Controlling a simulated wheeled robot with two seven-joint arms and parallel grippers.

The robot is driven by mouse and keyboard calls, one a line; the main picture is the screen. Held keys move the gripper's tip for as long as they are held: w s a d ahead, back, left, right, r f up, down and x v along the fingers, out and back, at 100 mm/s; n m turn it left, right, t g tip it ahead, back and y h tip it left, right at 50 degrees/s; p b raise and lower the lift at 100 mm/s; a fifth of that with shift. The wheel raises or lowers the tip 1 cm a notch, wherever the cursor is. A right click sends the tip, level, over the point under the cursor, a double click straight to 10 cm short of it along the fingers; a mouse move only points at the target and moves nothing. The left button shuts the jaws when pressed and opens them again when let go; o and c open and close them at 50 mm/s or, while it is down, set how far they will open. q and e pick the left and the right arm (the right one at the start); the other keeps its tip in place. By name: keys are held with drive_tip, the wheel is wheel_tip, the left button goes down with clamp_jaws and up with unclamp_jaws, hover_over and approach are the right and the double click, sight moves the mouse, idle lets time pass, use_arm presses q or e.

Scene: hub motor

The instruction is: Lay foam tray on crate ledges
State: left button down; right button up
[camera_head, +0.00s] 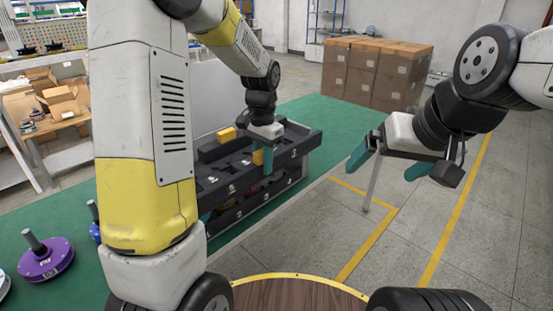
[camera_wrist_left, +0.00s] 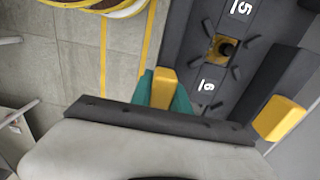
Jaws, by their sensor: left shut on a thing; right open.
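The foam tray (camera_head: 228,172) is dark, with numbered cut-outs and yellow grips, one at its far side (camera_head: 226,135). My left gripper (camera_head: 267,158) is shut on the near yellow grip; in the left wrist view its teal fingers (camera_wrist_left: 164,92) pinch that grip (camera_wrist_left: 162,88). There the tray (camera_wrist_left: 225,75) shows the numbers 5 and 6, and a second yellow grip (camera_wrist_left: 280,118) is at right. The dark crate (camera_head: 265,204) is below the tray; I cannot tell whether the tray touches its ledges. My right gripper (camera_head: 389,162) is open and empty, right of the crate.
A purple hub motor (camera_head: 45,262) and a blue one, partly hidden by my left arm, stand on the green surface (camera_head: 310,112) at left. Stacked cardboard boxes (camera_head: 375,72) stand at the back. Shelving with open boxes (camera_head: 58,102) is at far left. Floor at right is clear.

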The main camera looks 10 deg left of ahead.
sight(248, 164)
use_arm(q)
drive_tip(key=w+a, duration=0.3)
drive_tip(key=a, duration=0.1)
drive_tip(key=shift+w+a, duration=0.4)
drive_tip(key=shift+w+a+f, duration=0.1)
drive_tip(key=shift+a+f, duration=0.05)
drive_tip(key=shift+f, duration=0.3)
drive_tip(key=shift+w+a+f, duration=0.1)
drive_tip(key=shift+f, duration=2.5)
drive_tip(key=shift+f, duration=0.7)
drive_tip(key=c, duration=1.2)
unclamp_jaws()
drive_tip(key=shift+o, duration=0.2)
drive_tip(key=shift+r, duration=3.95)
